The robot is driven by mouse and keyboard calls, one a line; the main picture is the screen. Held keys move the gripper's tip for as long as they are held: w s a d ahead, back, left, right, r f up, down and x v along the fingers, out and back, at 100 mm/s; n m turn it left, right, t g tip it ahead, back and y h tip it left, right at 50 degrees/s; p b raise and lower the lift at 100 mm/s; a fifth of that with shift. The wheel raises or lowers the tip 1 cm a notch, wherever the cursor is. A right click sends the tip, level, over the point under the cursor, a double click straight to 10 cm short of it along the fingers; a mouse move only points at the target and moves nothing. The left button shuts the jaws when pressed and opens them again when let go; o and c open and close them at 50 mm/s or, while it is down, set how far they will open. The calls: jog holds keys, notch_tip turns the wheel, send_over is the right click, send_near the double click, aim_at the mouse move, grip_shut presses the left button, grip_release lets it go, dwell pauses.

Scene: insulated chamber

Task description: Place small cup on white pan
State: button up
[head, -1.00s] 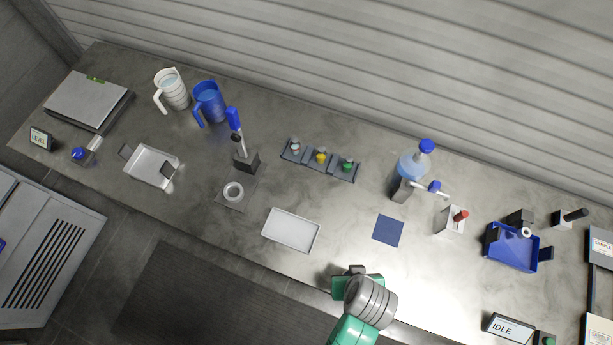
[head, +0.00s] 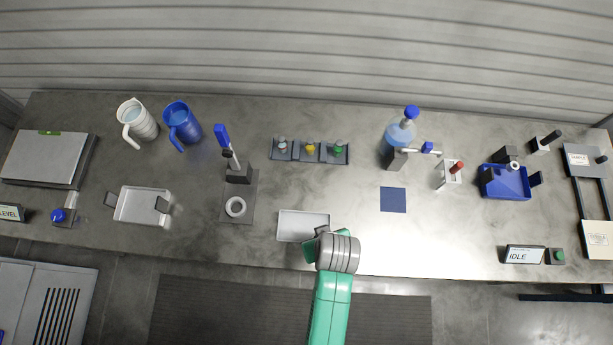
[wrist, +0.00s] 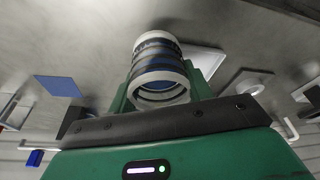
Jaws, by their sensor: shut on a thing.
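My gripper (wrist: 158,80) is shut on the small cup (wrist: 158,68), a short cylinder with pale rims and dark and blue bands. In the head view my gripper (head: 316,245) is over the front right corner of a shallow white tray (head: 290,222); my wrist hides the cup there. The tray also shows beyond the cup in the wrist view (wrist: 208,62).
A stand with a pale ring (head: 235,206) is left of the tray. A rack of small bottles (head: 310,151) lies behind it. A blue mat (head: 393,199) and a blue pan (head: 505,181) are to the right. Two jugs (head: 182,124) stand at the back left.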

jog(key=w+a, duration=0.1)
jog(key=w, duration=0.1)
jog(key=w+a, duration=0.1)
jog(key=a, duration=0.1)
jog(key=w+a, duration=0.1)
jog(key=w, duration=0.1)
jog(key=shift+w+a+f, duration=0.2)
jog(key=shift+w+f, duration=0.1)
jog(key=shift+f, duration=0.05)
jog(key=shift+w+a+f, duration=0.15)
jog(key=shift+w+f, duration=0.05)
jog(key=shift+f, duration=1.55)
jog(key=shift+f, duration=0.15)
jog(key=o, duration=1.1)
jog(key=shift+o, duration=0.2)
jog(key=p+v, duration=0.1)
jog(key=v, duration=1.1)
